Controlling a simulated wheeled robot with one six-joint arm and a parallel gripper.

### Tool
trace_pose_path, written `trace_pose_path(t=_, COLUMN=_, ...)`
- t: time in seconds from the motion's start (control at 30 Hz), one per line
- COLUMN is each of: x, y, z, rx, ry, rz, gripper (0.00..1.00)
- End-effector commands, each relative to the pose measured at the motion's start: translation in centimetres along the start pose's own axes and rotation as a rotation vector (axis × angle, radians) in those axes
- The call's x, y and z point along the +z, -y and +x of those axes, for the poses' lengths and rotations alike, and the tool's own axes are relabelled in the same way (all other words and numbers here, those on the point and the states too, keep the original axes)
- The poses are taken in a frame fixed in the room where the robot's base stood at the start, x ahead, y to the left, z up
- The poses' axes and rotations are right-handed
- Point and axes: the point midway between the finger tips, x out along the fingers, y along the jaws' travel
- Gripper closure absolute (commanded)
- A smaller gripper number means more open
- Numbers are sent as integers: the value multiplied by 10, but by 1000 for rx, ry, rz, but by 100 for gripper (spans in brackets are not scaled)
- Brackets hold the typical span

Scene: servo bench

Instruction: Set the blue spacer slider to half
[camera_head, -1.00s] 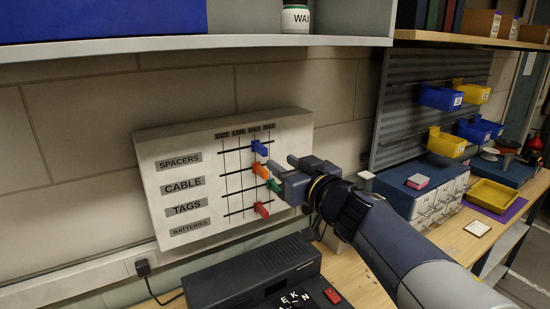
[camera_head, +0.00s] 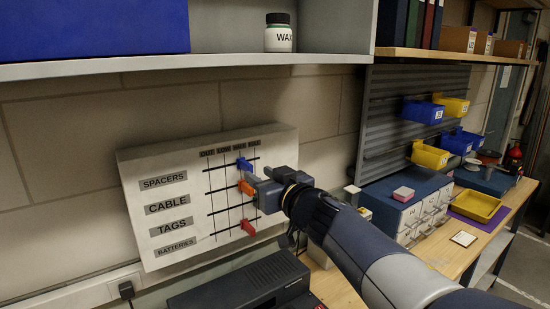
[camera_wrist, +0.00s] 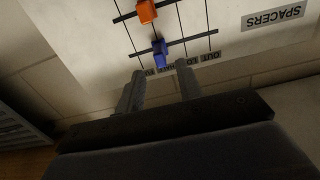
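The white slider board (camera_head: 140,205) on the wall has rows labelled SPACERS, CABLE, TAGS and BATTERIES, and columns that seem to read OUT, LOW, HALF and FULL. The blue spacer slider (camera_head: 245,164) is on the top row, at or close to the HALF line. In the wrist view the blue slider (camera_wrist: 160,47) shows upside down, just beyond my fingertips and between their lines. My gripper (camera_head: 259,176) is just right of and below the blue slider. In the wrist view my gripper (camera_wrist: 160,70) is open and empty, its fingers apart. I see no contact with the slider.
The orange slider (camera_head: 246,187) is just below, close to my fingers, and the red slider (camera_head: 248,228) is on the bottom row. My gripper hides the third row's slider. A black device (camera_head: 240,285) lies under the board. A shelf (camera_head: 200,63) overhangs above.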

Motion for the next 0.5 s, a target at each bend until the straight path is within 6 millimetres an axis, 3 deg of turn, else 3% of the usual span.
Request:
trace_pose_path(t=0.2, x=1, y=1, z=36, rx=-2, ry=1, rz=1, gripper=65)
trace_pose_path(t=0.5, x=0, y=0, z=60, rx=0, ry=1, rz=-1, gripper=65)
